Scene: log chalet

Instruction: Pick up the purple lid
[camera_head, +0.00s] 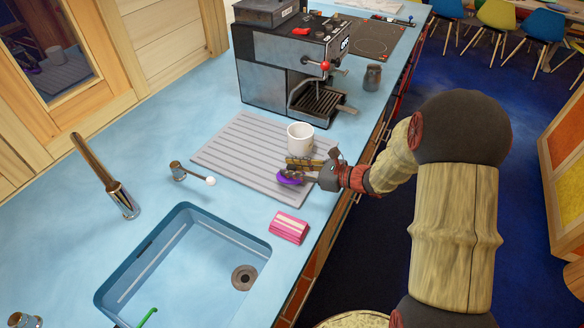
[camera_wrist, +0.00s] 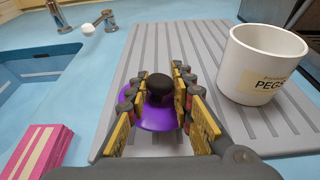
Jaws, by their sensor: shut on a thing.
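The purple lid (camera_head: 289,178) lies on the grey ribbed mat (camera_head: 243,149) near its front edge. In the wrist view the purple lid (camera_wrist: 152,117) is a round dome with a black knob on top. My gripper (camera_head: 303,170) reaches in from the right, over the lid. In the wrist view my gripper (camera_wrist: 158,92) has a finger on each side of the black knob, shut on it. The lid appears low at the mat; any gap beneath it cannot be told.
A white mug (camera_head: 300,138) stands on the mat close beside my gripper. A pink striped block (camera_head: 289,227) lies on the counter in front. The blue sink (camera_head: 185,265) is at lower left, and a coffee machine (camera_head: 275,70) stands behind. The mat's left part is clear.

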